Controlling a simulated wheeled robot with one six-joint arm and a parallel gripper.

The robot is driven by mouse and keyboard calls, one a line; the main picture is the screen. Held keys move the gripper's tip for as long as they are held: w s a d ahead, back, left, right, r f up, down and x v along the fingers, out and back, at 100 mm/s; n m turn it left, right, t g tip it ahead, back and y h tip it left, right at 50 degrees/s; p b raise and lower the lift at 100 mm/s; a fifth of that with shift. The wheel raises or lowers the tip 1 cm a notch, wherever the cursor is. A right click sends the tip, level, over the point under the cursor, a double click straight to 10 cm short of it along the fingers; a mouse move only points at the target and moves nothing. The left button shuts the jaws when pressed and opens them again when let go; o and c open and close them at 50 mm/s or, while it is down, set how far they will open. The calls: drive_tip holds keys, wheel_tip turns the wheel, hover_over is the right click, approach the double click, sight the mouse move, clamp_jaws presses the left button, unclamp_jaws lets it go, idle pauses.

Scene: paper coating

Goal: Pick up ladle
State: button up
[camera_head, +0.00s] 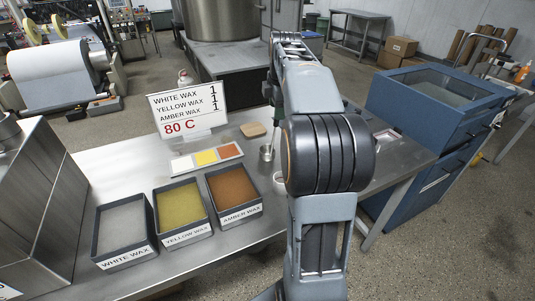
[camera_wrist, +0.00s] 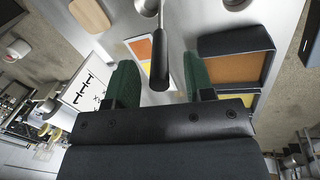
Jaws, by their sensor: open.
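The ladle has a dark handle (camera_wrist: 159,66) and a metal shaft leading to a round metal bowl (camera_wrist: 147,6) at the top edge of the wrist view. In the head view, its small metal bowl (camera_head: 267,153) is on the steel table, just left of my arm. My gripper (camera_wrist: 159,78) is open. Its two green fingers stand on either side of the dark handle, with visible gaps on both sides. In the head view my arm hides most of the gripper and part of the ladle.
White, yellow and amber wax trays (camera_head: 123,262) stand at the table's front. A sign (camera_head: 188,109) stands behind a colour-sample card (camera_head: 206,158). A wooden block (camera_head: 253,130) lies near the ladle. A blue cabinet (camera_head: 437,105) stands to the right.

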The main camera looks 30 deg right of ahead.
drive_tip(key=shift+x, duration=0.75)
clamp_jaws()
